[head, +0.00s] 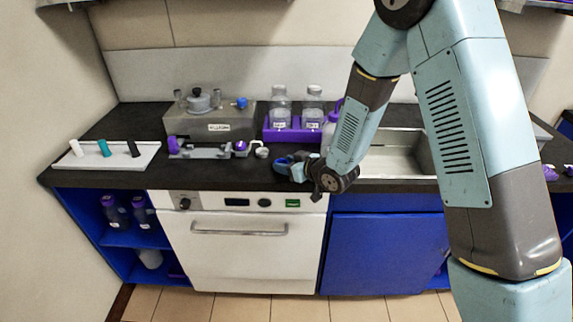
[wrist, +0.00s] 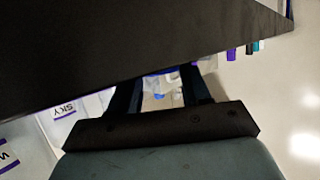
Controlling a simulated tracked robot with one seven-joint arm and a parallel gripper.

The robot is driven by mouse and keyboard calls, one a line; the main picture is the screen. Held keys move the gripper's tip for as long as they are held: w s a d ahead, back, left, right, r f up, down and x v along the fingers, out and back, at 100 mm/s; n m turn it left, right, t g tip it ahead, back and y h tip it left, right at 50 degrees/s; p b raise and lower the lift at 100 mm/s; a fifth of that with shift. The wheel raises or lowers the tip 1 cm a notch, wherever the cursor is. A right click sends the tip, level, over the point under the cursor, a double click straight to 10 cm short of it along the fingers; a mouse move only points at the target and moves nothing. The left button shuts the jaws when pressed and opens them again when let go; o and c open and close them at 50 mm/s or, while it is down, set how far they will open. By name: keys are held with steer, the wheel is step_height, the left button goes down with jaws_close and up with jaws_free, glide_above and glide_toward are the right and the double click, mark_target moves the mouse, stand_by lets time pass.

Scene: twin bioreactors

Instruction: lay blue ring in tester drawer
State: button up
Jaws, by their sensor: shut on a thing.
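The blue ring (head: 283,162) is at the tip of my gripper (head: 298,170) in the head view, over the front of the dark counter. My gripper is shut on it, just right of the small grey round piece. In the wrist view my gripper's dark fingers (wrist: 160,92) show, with a patch of blue and white between them; the ring's outline is unclear there. A low grey fixture with purple parts (head: 205,152) lies before a grey box (head: 213,122) with a knob on top. I cannot tell for sure which part is the tester drawer.
A purple rack (head: 291,135) with two capped bottles stands behind my gripper. A pale tray (head: 105,155) with white, teal and black pieces is at far left. A sink (head: 405,155) is at right. A white appliance (head: 240,245) is below the counter (head: 215,178).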

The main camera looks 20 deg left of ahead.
steer(key=shift+d+f, duration=0.1)
steer(key=shift+f, duration=0.2)
